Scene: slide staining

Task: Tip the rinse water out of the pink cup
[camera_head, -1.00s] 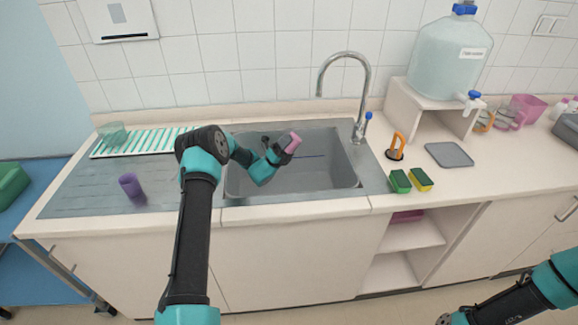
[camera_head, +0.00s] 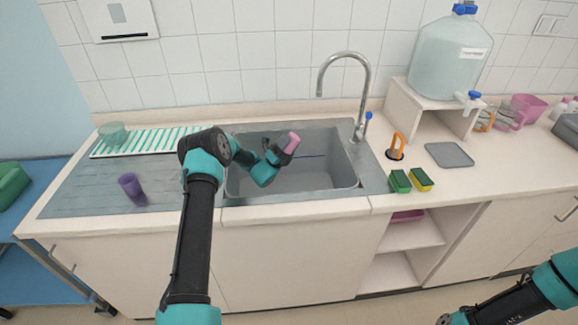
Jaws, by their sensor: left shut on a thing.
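The pink cup (camera_head: 292,142) is over the sink basin (camera_head: 325,175), tilted on its side. My left gripper (camera_head: 284,152) is shut on the cup and holds it above the basin. The cup's mouth and any water in it are too small to make out. My left arm crosses in front of the counter and the basin's left side. Part of my right arm shows at the lower right; its gripper is not clearly in view.
A purple cup (camera_head: 130,185) stands on the drainboard at left. A chrome faucet (camera_head: 345,60) arches over the basin's back right. Sponges (camera_head: 411,180) lie right of the sink. A large water bottle (camera_head: 447,55) stands on a shelf at back right.

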